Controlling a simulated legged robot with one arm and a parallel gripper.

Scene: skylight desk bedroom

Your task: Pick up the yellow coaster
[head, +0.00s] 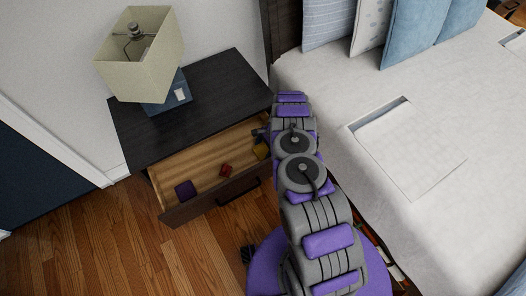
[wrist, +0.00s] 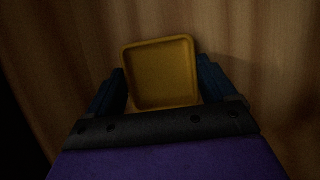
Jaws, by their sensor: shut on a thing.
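The yellow coaster (wrist: 161,75) is a square with rounded corners and a raised rim. In the wrist view it stands between the two dark fingers of my gripper (wrist: 163,87), which is shut on it. In the head view the yellow coaster (head: 261,150) shows partly at the right end of the open drawer, beside my arm. My gripper (head: 259,135) is mostly hidden there by my arm. I cannot tell whether the coaster touches the drawer floor.
The open wooden drawer (head: 205,165) of a dark nightstand (head: 215,90) also holds a small red object (head: 226,170) and a dark purple square (head: 186,190). A lamp (head: 140,60) stands on top. A bed (head: 330,75) stands close on the right. Wood floor (head: 120,240) is clear at left.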

